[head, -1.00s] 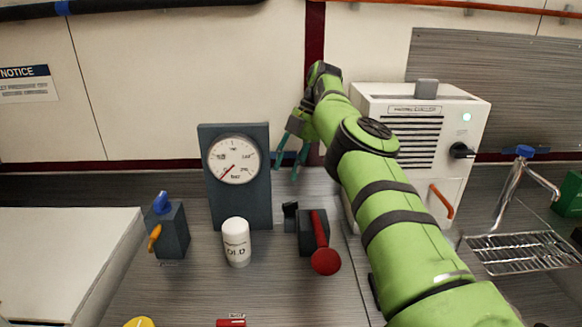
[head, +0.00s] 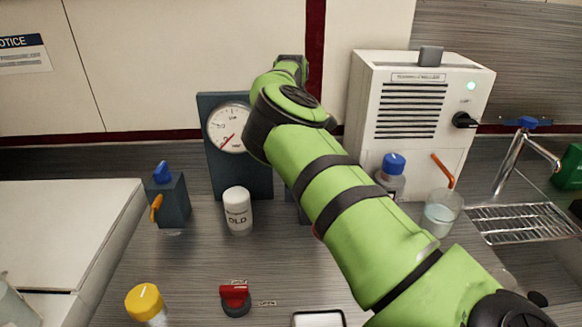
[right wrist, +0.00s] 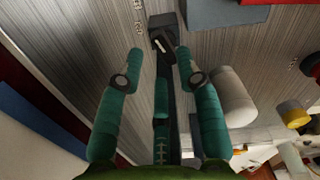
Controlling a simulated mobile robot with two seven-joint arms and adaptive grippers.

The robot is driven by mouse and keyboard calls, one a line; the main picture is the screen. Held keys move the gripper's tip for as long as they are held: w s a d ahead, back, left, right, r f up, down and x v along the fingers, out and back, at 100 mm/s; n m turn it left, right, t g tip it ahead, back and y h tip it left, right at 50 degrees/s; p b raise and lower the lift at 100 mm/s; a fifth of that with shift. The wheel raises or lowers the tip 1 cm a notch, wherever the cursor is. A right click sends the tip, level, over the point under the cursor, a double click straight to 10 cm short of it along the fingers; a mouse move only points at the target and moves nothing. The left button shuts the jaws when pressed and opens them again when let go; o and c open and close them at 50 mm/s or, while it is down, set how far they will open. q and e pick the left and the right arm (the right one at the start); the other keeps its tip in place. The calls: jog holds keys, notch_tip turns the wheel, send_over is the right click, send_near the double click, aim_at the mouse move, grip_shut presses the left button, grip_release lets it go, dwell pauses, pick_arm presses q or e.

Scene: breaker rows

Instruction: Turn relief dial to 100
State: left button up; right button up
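The small black knob (right wrist: 163,40) lies just beyond the fingertips of my right gripper (right wrist: 157,68) in the right wrist view, roughly between them. In the head view my green right arm covers both this gripper and the knob. A red-topped dial (head: 235,298) sits on the counter front with small labels beside it, too small to read. I cannot tell which of the two is the relief dial. The round gauge (head: 229,128) on the dark panel shows a red needle, partly covered by my arm. My left gripper is out of view.
A white jar (head: 238,210) stands before the gauge. A dark valve block (head: 168,200) is left of it, a yellow-capped bottle (head: 146,303) in front. The white chiller (head: 410,110), a blue-capped bottle (head: 392,172) and a beaker (head: 442,212) are at right.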

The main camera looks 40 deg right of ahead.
jog(key=shift+f, duration=1.8)
grip_shut()
